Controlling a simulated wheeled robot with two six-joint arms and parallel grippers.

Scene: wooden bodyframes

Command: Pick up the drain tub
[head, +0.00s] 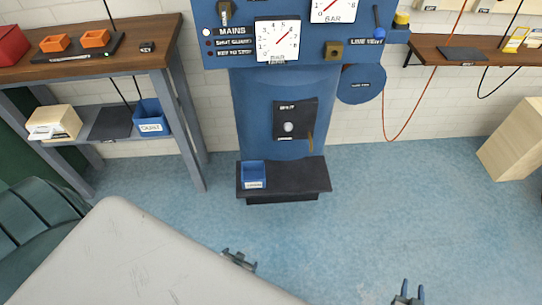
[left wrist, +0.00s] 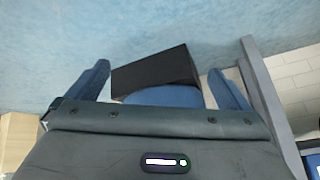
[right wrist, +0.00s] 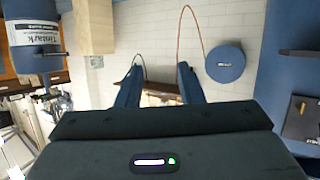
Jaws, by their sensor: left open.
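A small blue tub (head: 253,176) with a white label stands at the left end of a black ledge (head: 305,180) at the foot of the blue machine. A second blue tub (head: 151,118) with a label stands on the left bench's lower shelf. I cannot read either label well enough to tell which is the drain tub. My left gripper (head: 239,259) is partly hidden and apart from both. In the left wrist view its fingers (left wrist: 158,82) are open, with the black ledge (left wrist: 155,72) beyond. My right gripper (head: 411,290) is open and empty; its fingers (right wrist: 158,82) show in the right wrist view.
The blue machine (head: 250,110) stands against the white brick wall. A wooden bench (head: 105,65) is at left, a wall shelf (head: 425,48) and wooden box (head: 515,140) at right. A light grey surface (head: 130,260) fills the lower left. The blue floor (head: 400,200) is clear right of the machine.

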